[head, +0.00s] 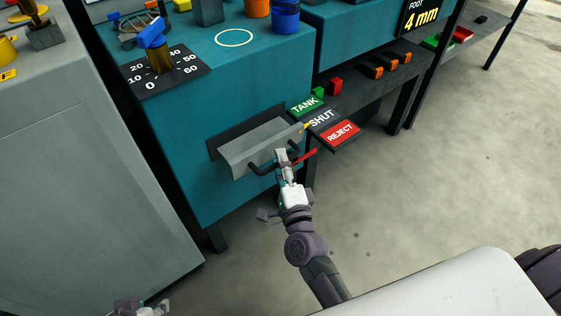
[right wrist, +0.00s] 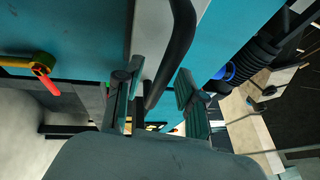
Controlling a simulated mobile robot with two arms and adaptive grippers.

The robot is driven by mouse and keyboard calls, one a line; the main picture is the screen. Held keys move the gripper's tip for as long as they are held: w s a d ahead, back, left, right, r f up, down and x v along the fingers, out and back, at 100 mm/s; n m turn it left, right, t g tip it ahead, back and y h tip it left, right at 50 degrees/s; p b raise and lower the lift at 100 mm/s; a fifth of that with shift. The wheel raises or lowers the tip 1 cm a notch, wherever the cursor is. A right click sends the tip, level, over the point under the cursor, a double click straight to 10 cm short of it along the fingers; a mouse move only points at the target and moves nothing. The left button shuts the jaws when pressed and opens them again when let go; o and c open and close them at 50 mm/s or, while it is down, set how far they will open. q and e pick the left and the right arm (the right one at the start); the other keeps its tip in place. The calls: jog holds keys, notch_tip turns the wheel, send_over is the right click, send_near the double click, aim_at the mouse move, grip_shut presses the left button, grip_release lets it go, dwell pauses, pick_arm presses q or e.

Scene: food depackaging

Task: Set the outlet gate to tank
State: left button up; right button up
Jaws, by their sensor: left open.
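The outlet gate (head: 262,143) is a grey angled plate on the front of the teal machine. A dark bent handle (head: 262,169) sticks out below it and also shows in the right wrist view (right wrist: 181,40). Beside it are the green TANK (head: 304,105), dark SHUT (head: 321,119) and red REJECT (head: 340,133) labels. A small yellow mark points at SHUT. My right gripper (head: 283,160) is at the handle. In the wrist view its fingers (right wrist: 154,92) stand apart with the dark handle between them; contact is unclear. My left gripper (head: 140,308) is low at the left, partly cut off.
A blue knob (head: 152,33) stands on a numbered dial on the machine top. A grey cabinet (head: 90,190) is at the left. The floor (head: 430,180) at the right is clear.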

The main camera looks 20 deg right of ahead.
jog(key=shift+w, duration=0.15)
jog(key=shift+c, duration=0.2)
grip_shut()
